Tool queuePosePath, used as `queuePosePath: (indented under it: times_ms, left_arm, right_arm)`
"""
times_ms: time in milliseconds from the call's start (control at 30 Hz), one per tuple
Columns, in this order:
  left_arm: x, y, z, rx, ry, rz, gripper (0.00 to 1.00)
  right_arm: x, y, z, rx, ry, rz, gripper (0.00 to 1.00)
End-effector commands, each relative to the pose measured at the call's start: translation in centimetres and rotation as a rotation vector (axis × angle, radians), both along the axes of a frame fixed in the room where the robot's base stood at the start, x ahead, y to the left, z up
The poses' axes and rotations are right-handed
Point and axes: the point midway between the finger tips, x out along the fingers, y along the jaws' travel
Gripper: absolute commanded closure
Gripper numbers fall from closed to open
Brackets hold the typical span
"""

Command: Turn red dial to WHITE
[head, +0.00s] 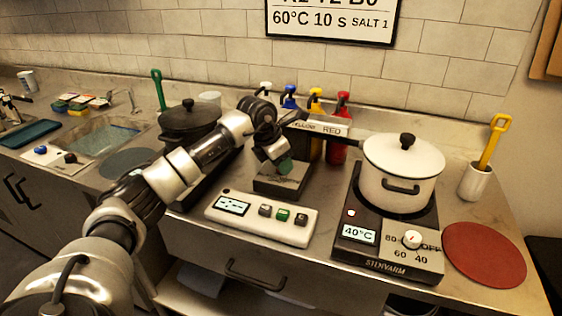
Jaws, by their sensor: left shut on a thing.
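My left gripper (284,163) is bent downward above a grey box-like unit (286,181) at the back middle of the counter. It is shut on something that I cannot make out. A small teal-green piece shows at its tip. A label plate (325,127) with the word RED stands just behind and to the right of the gripper, partly covered by my wrist. No red dial shows clearly; it may be hidden behind the gripper. The word WHITE is not readable. My right gripper is not in view.
A button panel (262,218) lies in front of the gripper. Pump bottles, including a red one (341,130), stand behind. A red round mat (484,254) lies at right.

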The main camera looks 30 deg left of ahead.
Motion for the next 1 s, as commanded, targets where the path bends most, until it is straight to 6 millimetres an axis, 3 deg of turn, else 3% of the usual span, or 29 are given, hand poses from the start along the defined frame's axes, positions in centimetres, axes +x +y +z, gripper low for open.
queuePosePath:
  times_ms: [600,1000]
  left_arm:
    - [-0.01,-0.22,0.10,0.000,-0.003,0.486,0.91]
    - [0.01,-0.32,0.11,-0.001,-0.003,0.669,0.91]
  right_arm:
    - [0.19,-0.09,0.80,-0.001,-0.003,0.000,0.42]
    - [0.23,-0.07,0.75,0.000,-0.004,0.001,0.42]
